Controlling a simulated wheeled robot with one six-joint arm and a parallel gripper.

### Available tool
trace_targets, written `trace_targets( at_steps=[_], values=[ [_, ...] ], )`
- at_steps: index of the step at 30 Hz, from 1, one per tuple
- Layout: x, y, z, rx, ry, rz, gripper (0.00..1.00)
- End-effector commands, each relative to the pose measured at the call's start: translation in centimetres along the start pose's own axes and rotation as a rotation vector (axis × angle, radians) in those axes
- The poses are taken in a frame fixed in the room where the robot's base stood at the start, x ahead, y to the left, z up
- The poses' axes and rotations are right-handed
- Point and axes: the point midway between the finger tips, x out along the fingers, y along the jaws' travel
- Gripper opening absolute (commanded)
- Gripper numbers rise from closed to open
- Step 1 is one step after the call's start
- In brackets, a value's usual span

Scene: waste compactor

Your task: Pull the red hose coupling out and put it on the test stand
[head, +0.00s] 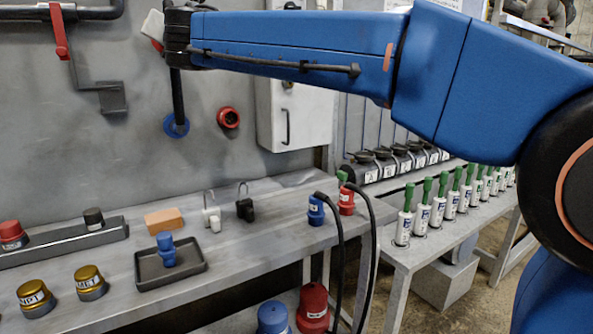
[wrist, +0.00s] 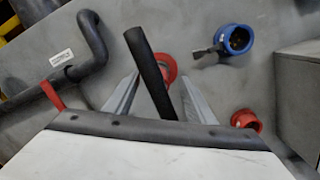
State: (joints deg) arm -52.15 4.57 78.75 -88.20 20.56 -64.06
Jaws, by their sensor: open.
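The red hose coupling, seen as a red ring (wrist: 170,66), is on the grey wall in the wrist view, behind a thick black hose. In the head view only a bit of red (head: 157,46) shows beside my gripper (head: 154,28). In the wrist view my gripper (wrist: 158,98) is open, its two fingers on either side of the hose and apart from each other. The hose hides part of the ring, so I cannot tell whether the fingers touch anything. No test stand is clearly identifiable; a grey rail (head: 60,243) with red and black caps lies on the bench.
A blue wall port (wrist: 236,40) and a red wall port (wrist: 246,120) are nearby. A red lever (head: 60,38) hangs from a pipe at left. The bench holds a tray (head: 190,268) with a blue fitting, yellow caps, padlocks, and blue and red hose plugs (head: 346,203).

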Motion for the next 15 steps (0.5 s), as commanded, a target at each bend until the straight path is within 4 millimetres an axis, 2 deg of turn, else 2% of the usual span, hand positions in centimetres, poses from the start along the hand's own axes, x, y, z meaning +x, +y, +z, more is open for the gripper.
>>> trace_targets(
  at_steps=[4, 10, 15],
  values=[
    [-0.01, 0.01, 0.0, 0.0, 0.0, 0.0, 0.48],
    [-0.02, 0.02, 0.0, 0.0, 0.0, 0.0, 0.0],
    [-0.04, 0.05, 0.06, 0.0, -0.001, 0.001, 0.0]
  ],
)
